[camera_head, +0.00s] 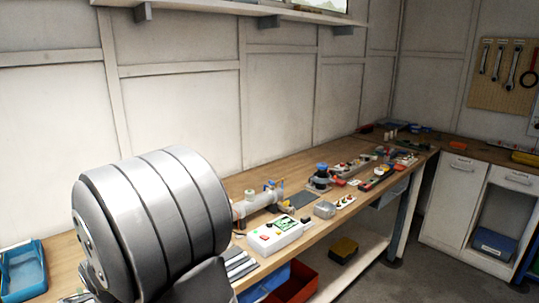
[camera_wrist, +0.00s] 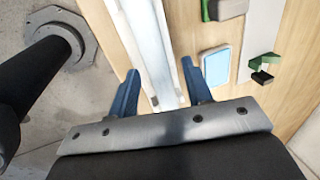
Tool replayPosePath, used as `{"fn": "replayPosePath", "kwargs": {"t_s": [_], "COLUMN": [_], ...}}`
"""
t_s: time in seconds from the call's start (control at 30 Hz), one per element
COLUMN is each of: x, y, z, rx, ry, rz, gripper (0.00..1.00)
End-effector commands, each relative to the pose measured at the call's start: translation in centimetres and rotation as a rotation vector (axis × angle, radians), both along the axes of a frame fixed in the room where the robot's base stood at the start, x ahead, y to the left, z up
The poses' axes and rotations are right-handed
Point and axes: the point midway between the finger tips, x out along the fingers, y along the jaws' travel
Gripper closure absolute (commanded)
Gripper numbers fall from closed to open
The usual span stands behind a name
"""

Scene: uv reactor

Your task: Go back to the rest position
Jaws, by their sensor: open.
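My gripper (camera_wrist: 160,84) shows in the wrist view as two blue fingers set well apart on a grey plate. It is open, with nothing between the fingertips except a pale metallic strip (camera_wrist: 147,45) seen behind them. I cannot tell how high the gripper is above that strip. In the head view a large grey link of my arm fills the lower left, and the gripper cannot be made out there.
A white control box (camera_head: 276,236) and a horizontal grey cylinder (camera_head: 260,203) stand on the wooden bench (camera_head: 236,184). A blue tray (camera_head: 24,268) is at far left. A light-blue pad (camera_wrist: 215,64) and green clip (camera_wrist: 264,66) lie right of the fingers. Red bin (camera_head: 296,284) sits below.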

Motion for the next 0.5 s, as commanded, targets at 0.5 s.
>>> {"fn": "replayPosePath", "kwargs": {"t_s": [0.5], "x": [-0.01], "y": [0.0], "z": [-0.09], "rx": [0.0], "ry": [0.0], "rz": [0.0], "gripper": [0.54]}}
